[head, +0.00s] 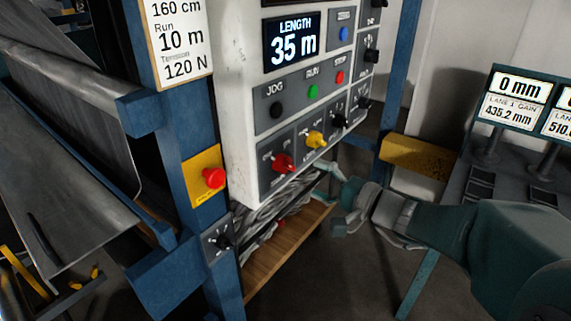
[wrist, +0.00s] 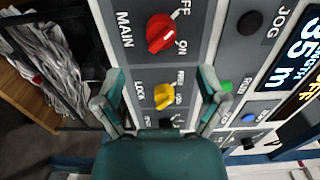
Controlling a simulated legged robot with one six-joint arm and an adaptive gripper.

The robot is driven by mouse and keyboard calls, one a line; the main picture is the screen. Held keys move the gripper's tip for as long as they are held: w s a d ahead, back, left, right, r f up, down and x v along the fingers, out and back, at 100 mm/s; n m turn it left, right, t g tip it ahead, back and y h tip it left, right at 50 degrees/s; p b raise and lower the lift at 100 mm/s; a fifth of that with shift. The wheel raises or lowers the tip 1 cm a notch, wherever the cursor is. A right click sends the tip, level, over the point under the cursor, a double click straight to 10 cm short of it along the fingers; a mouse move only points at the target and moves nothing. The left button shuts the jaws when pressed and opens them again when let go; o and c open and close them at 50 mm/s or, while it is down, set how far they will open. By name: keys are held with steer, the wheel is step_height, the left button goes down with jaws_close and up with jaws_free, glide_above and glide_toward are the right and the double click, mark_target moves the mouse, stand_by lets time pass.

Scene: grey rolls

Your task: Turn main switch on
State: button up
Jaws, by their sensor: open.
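The main switch is a red rotary knob (head: 284,163) at the lower left of the white control panel in the head view. In the wrist view the red knob (wrist: 160,34) is at the top, beside the word MAIN, with OFF and ON marks to its right. I cannot tell for certain which mark it points at. My gripper (head: 333,198) is open and empty, to the right of and below the knob in the head view. In the wrist view its two fingers (wrist: 162,78) are spread, with the yellow lock knob (wrist: 164,96) showing between them.
The yellow knob (head: 316,139) sits right of the red one, with black knobs (head: 339,120) farther right. Jog, green run (head: 313,92) and red stop buttons are above. A red mushroom button (head: 213,178) is on the blue post. Cables (head: 265,212) hang below the panel.

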mark_target(292, 169)
steer(key=x, duration=0.8)
steer(key=c, duration=1.2)
